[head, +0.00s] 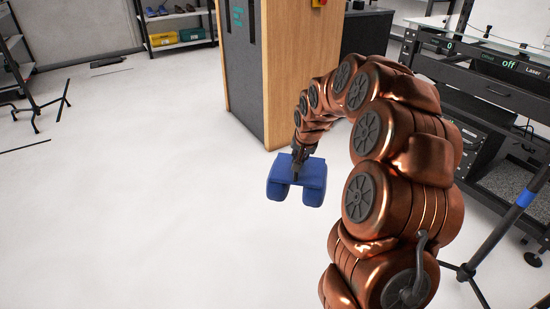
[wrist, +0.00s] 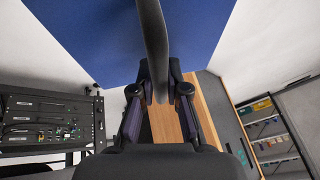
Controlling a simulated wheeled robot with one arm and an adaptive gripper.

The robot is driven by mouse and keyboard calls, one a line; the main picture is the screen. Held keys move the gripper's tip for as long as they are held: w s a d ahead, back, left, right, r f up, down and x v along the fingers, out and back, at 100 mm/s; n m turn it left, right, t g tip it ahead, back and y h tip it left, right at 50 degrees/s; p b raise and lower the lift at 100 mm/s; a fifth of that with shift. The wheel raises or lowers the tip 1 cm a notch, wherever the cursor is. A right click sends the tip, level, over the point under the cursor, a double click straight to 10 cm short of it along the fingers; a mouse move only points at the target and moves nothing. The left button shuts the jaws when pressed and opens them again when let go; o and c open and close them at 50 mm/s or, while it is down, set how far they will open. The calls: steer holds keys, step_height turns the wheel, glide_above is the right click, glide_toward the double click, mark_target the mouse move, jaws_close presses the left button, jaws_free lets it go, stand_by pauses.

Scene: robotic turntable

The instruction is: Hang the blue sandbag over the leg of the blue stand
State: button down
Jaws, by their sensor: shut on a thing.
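The blue sandbag (head: 313,175) hangs from my gripper (head: 298,168) in the middle of the head view, with its two lobes drooping above the floor. In the wrist view, my gripper (wrist: 159,95) is shut on the bag's dark strap, and the blue fabric (wrist: 90,35) fills the top. The blue stand (head: 525,198) is at the right edge of the head view, a dark tilted pole with a blue collar. Its black legs (head: 467,272) spread low on the floor, partly hidden behind my arm. The bag is well left of the stand, apart from it.
A wood-sided cabinet (head: 288,70) stands just behind my gripper. A black equipment bench (head: 490,85) is at the right. Another black stand (head: 38,105) and shelves (head: 180,42) are at the far left and back.

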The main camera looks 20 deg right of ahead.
steer(key=s+d+f+m+g+h, duration=0.1)
steer(key=s+d+f+m, duration=0.2)
steer(key=d, duration=0.5)
steer(key=s+d+f+m+g+h+b, duration=0.1)
steer(key=s+d+f+m, duration=0.25)
steer(key=d, duration=0.55)
steer(key=s+d+f+m+g+h, duration=0.1)
steer(key=s+d+f+m, duration=0.2)
steer(key=d, duration=0.5)
steer(key=s+d+f+m+g+b, duration=0.1)
steer(key=s+d+f+m+g, duration=0.1)
steer(key=s+d+f+m, duration=0.6)
steer(key=s+d+f+m+g+b, duration=0.1)
steer(key=s+d+m+g, duration=0.15)
steer(key=s+d, duration=0.95)
steer(key=shift+m+t, duration=0.25)
steer(key=shift+m, duration=0.15)
steer(key=shift+s+a+f+b, duration=0.15)
steer(key=shift+f+b, duration=0.45)
steer(key=shift+f, duration=3.45)
steer(key=shift+s+f+b, duration=0.1)
steer(key=shift+f+b, duration=0.45)
steer(key=shift+f, duration=3.5)
steer(key=shift+f+b, duration=0.4)
steer(key=shift+f, duration=1)
steer(key=shift+a+f, duration=0.1)
steer(key=shift+f, duration=0.85)
